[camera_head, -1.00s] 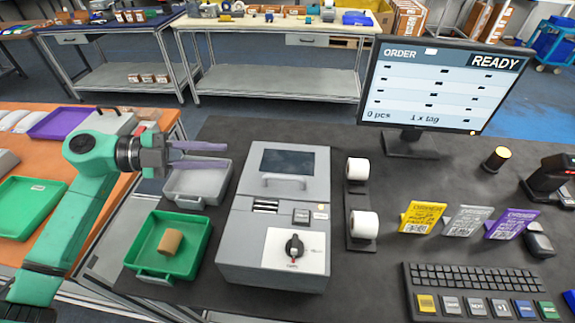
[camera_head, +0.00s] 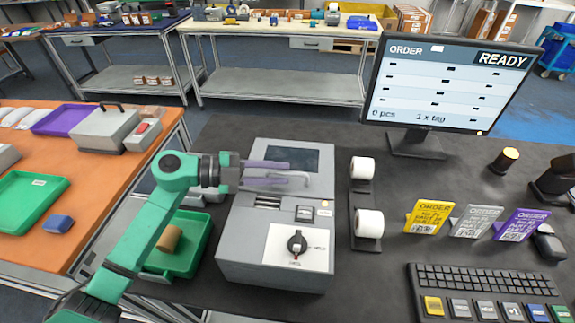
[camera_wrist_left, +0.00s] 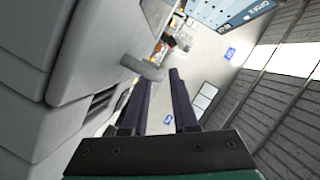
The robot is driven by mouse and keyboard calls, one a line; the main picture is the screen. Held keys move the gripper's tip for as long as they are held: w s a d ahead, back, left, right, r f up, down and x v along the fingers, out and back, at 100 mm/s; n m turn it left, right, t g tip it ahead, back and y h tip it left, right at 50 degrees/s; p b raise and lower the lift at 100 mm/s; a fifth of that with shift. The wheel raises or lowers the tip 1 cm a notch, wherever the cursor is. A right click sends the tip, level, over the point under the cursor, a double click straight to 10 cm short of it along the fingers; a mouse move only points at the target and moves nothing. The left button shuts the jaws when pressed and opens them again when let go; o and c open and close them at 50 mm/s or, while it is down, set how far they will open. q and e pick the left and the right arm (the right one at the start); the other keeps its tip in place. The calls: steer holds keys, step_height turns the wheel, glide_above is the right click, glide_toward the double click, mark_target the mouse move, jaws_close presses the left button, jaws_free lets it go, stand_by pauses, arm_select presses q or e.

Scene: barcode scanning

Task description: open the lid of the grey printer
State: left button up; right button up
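The grey printer (camera_head: 256,222) stands on the dark table, with a dark window in its lid (camera_head: 313,160) and a knob on a white front panel. The lid is closed. A grey bar handle sits on the lid; the handle (camera_wrist_left: 142,67) also shows in the left wrist view, just beyond the fingertips and to their left. My left gripper (camera_head: 287,173) is over the printer at the handle, its purple fingers pointing right. In the left wrist view the fingers (camera_wrist_left: 162,84) are apart with nothing between them. My right gripper is not in view.
A green tray (camera_head: 196,252) with a brown roll lies left of the printer, under my left arm. White label rolls (camera_head: 368,223) stand close on the right. The monitor (camera_head: 445,90), order cards and keyboard (camera_head: 487,281) are farther right.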

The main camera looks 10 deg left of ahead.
arm_select(q)
steer(key=x, duration=0.2)
steer(key=shift+w+d+f, duration=0.1)
steer(key=shift+w+d, duration=0.05)
steer(key=shift+d, duration=0.15)
jaws_close()
stand_by(1.2)
